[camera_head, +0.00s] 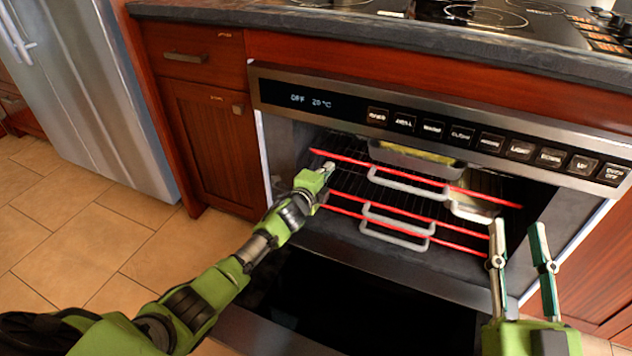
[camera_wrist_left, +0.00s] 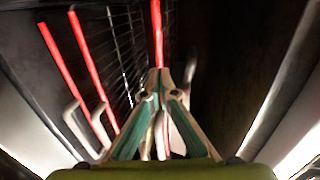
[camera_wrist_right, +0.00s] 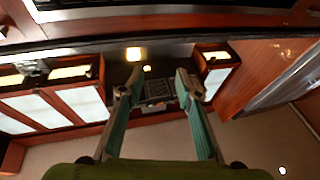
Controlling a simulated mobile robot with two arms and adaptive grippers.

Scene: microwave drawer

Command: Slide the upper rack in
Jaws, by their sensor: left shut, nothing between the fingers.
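The upper rack has a red front bar (camera_head: 340,157), which runs across the open oven cavity. My left gripper (camera_head: 328,168) is shut and empty at the left part of this bar. In the left wrist view its closed fingertips (camera_wrist_left: 160,78) overlap the end of a red bar (camera_wrist_left: 157,35); I cannot tell whether they touch. Two more red rack bars (camera_head: 455,226) lie lower in the cavity. My right gripper (camera_head: 520,240) is open and empty in front of the oven's right side. Its spread fingers also show in the right wrist view (camera_wrist_right: 155,85).
A metal pan (camera_head: 400,158) with yellowish contents sits at the upper rack. Pale wire handles (camera_head: 395,232) show near the lower bars. The oven door (camera_head: 365,315) hangs open below. The control panel (camera_head: 440,125) is above the opening. Tiled floor (camera_head: 75,240) is free at left.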

